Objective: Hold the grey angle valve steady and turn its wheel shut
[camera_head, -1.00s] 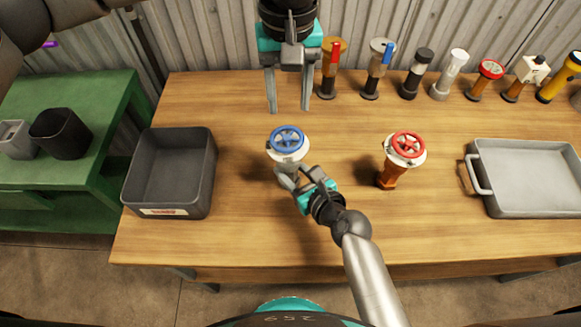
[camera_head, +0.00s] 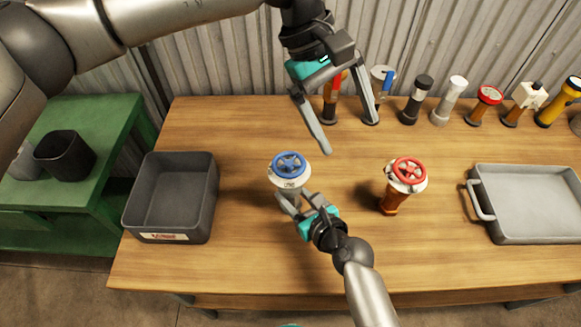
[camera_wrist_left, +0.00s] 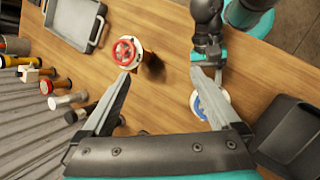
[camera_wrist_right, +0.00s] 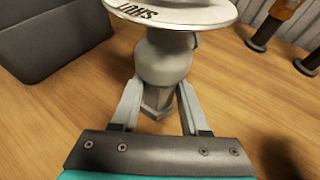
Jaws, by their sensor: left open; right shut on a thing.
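The grey angle valve (camera_head: 288,181) stands upright on the wooden table, with a blue wheel (camera_head: 289,164) above a white disc. My right gripper (camera_head: 292,198) is shut on the valve's grey body from the front, below the disc. The right wrist view shows its fingers on either side of the lower body (camera_wrist_right: 163,65); "SHUT" is printed on the disc (camera_wrist_right: 175,10). My left gripper (camera_head: 350,137) is open and empty, above the table, up and right of the blue wheel. In the left wrist view, the blue wheel (camera_wrist_left: 211,105) is partly hidden behind a finger.
An orange valve with a red wheel (camera_head: 408,171) stands to the right. A dark grey bin (camera_head: 134,205) is at the left, a grey metal tray (camera_head: 482,203) at the right. Several valves and lamp-like items, including a white one (camera_head: 449,101), line the back edge.

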